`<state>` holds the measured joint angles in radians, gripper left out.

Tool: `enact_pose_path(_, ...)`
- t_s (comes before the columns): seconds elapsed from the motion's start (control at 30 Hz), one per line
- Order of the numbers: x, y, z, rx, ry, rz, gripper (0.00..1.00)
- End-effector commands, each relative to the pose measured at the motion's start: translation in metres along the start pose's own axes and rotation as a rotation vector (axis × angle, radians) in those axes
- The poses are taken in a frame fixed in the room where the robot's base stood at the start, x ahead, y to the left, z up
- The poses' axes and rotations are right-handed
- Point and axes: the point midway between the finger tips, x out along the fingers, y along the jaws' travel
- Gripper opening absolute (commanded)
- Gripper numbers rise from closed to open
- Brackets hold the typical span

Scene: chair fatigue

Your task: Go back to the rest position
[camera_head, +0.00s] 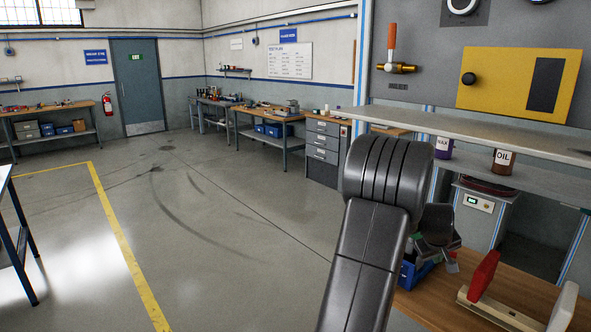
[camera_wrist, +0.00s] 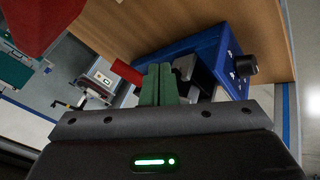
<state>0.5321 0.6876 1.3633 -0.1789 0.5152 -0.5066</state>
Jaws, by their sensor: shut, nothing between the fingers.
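My gripper (camera_wrist: 160,72) shows in the wrist view as two green fingers pressed side by side, with nothing between them. It is over the wooden workbench, in front of a blue box-like device (camera_wrist: 205,50) with a black knob on its side. I cannot tell whether the fingers touch the device. In the head view my dark arm rises in the middle right and bends down towards the bench, hiding part of the wrist. A blue piece of the device (camera_head: 412,274) shows beside the arm at the bench's edge.
On the wooden bench (camera_head: 436,306) stands a red pad (camera_head: 483,274) on a light wooden fixture. A grey shelf (camera_head: 470,131) runs above, with a WAX container (camera_head: 443,148) and an OIL container (camera_head: 503,161) below it. The floor to the left (camera_head: 220,225) is clear.

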Motion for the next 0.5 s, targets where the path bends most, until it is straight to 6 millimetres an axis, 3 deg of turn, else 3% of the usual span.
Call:
enact_pose_path(0.1,-0.001,-0.017,-0.003,0.008,-0.002,0.006,0.00)
enact_pose_path(0.5,-0.004,-0.026,-0.009,0.143,-0.066,0.068,0.00)
